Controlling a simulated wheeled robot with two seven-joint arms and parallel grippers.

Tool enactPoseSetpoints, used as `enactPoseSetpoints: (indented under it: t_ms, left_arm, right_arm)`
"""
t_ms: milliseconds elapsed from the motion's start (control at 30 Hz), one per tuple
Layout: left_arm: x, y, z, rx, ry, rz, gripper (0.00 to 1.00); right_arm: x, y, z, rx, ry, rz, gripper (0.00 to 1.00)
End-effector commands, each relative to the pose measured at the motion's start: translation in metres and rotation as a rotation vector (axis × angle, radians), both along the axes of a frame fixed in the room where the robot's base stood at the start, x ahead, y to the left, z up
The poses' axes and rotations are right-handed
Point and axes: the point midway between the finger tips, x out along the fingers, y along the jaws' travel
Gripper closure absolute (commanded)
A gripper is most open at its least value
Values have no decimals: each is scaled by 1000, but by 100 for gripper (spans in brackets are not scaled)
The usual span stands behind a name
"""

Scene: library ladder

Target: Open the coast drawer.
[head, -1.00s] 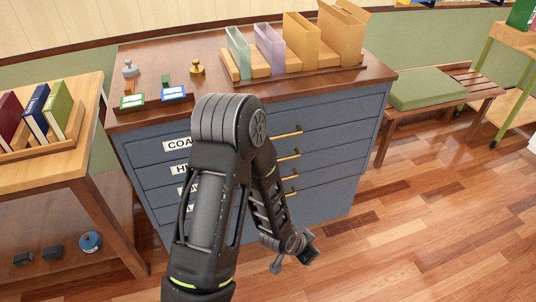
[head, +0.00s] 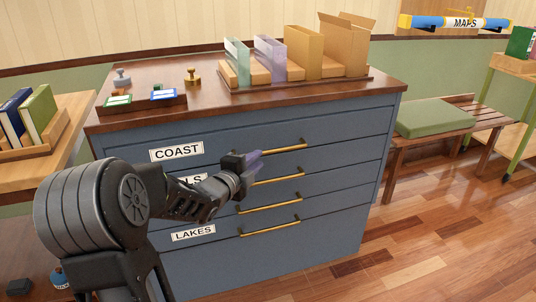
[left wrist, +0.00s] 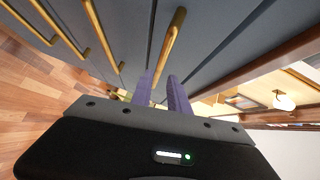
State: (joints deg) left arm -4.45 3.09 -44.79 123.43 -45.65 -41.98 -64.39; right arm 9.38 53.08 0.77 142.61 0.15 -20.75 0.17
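The coast drawer is the top drawer of a blue cabinet and appears shut, with a white COAST label (head: 177,152) at its left. Its brass bar handle (head: 285,147) runs to the right of the label and also shows in the left wrist view (left wrist: 172,42). My left gripper (head: 258,160) is at the left end of this handle in the head view. In the left wrist view its two purple fingers (left wrist: 161,92) are apart, with the handle's near end just beyond the gap. I cannot tell whether they touch it. My right gripper is not in view.
Lower drawers have similar handles (head: 278,177), close below the gripper; my left arm partly hides their labels. The cabinet top (head: 210,95) holds stamps, a card tray and a rack of folders. A bench (head: 480,120) stands to the right, with open wood floor (head: 440,220) before it.

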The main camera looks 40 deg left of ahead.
Motion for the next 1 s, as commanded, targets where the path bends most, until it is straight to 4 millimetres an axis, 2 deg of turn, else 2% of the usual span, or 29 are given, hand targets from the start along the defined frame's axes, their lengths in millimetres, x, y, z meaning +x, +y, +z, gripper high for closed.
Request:
enactPoseSetpoints:
  t_ms: [167,500,600,933,1000]
  left_arm:
    - [13,2,-4,2,2,-2,79]
    - [62,10,-11,2,2,-1,79]
    - [71,12,-12,1,2,0,79]
    - [76,13,-11,-2,1,0,79]
    - [76,12,-11,-2,1,0,84]
  right_arm:
    - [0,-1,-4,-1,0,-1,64]
    - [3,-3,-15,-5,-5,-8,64]
    - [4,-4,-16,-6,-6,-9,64]
    - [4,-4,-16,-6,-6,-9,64]
    - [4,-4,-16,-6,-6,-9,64]
